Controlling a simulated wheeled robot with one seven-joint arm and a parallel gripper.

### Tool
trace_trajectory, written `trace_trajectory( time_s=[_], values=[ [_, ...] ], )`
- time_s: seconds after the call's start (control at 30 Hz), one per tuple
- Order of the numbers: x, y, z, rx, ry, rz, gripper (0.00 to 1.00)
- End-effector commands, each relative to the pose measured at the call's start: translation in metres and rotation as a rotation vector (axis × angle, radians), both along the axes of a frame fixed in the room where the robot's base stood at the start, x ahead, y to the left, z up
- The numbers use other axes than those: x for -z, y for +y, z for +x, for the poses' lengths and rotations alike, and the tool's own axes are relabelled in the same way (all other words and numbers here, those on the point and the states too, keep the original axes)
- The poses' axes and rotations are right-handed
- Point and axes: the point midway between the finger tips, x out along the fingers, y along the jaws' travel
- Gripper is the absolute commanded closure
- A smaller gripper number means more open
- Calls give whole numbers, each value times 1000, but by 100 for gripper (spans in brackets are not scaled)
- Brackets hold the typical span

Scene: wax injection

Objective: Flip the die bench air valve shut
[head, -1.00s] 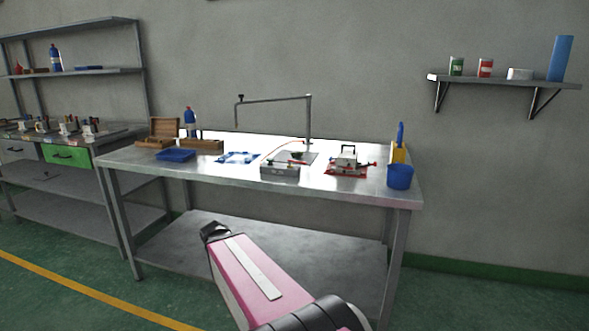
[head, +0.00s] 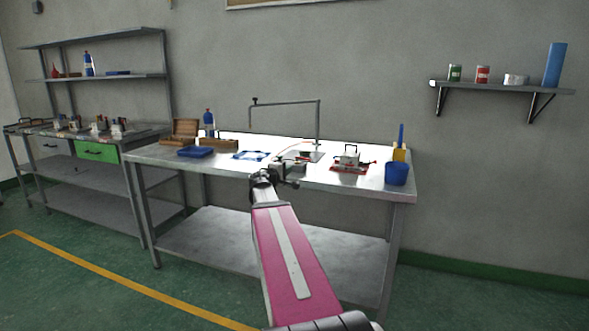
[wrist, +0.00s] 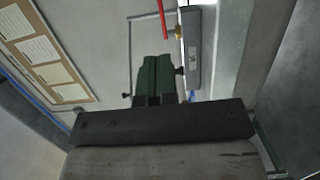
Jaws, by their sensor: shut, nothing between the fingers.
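My gripper (head: 291,183) is at the front edge of the steel bench, in front of a grey box (head: 288,164) that it partly hides. In the wrist view its dark green fingers (wrist: 152,62) are closed together with nothing between them. Just to the right of them is the grey box (wrist: 198,50), with a brass fitting (wrist: 179,33) on its side and a slim red bar (wrist: 161,18) close by. The fingertips appear apart from these. I cannot tell which way the air valve's lever stands, or whether the red bar is that lever.
A bent pipe stand (head: 318,118) rises behind. The floor in front is clear.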

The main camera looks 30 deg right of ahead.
Motion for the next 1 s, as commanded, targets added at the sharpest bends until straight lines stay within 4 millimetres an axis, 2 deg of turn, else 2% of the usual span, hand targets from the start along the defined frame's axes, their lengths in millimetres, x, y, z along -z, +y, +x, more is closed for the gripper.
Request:
trace_trajectory(
  time_s=[0.6, 0.8, 1.0],
  values=[
    [1, -96, 52, 2, 1, 3, 100],
    [1, -111, 60, 2, 1, 3, 100],
    [1, -115, 61, 1, 1, 3, 100]
  ],
)
